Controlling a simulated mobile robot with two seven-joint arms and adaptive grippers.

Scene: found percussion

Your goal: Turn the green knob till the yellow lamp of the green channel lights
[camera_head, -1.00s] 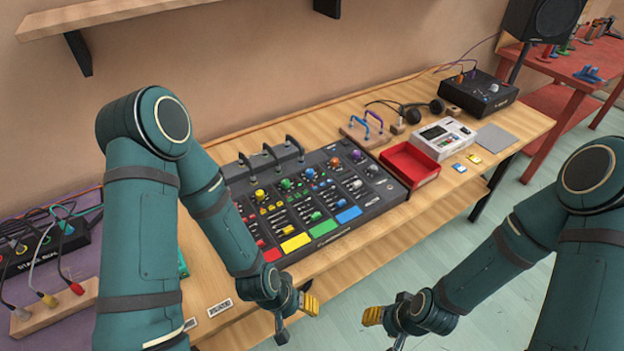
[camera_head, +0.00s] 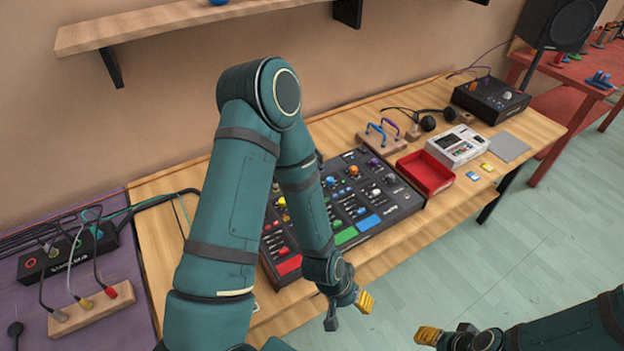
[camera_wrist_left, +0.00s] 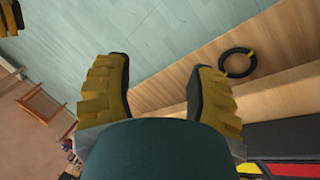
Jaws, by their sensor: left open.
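The black mixer (camera_head: 387,218) lies on the wooden table with coloured strips along its front. The green strip (camera_head: 346,236) is visible. I cannot make out a lit yellow lamp. My left gripper (camera_head: 348,312) is open and empty in front of the mixer's front edge, apart from the knob. In the left wrist view its fingers (camera_wrist_left: 165,85) are spread, with the mixer's corner (camera_wrist_left: 285,140) at lower right. My right gripper (camera_head: 448,333) looks open and empty at the bottom edge.
A red tray (camera_head: 426,173), a white box (camera_head: 455,147) and a small rack with coloured handles (camera_head: 382,137) stand right of the mixer. A black cable box (camera_head: 68,256) is at left. A wall shelf (camera_head: 180,24) is above. A black ring (camera_wrist_left: 238,63) lies on wood.

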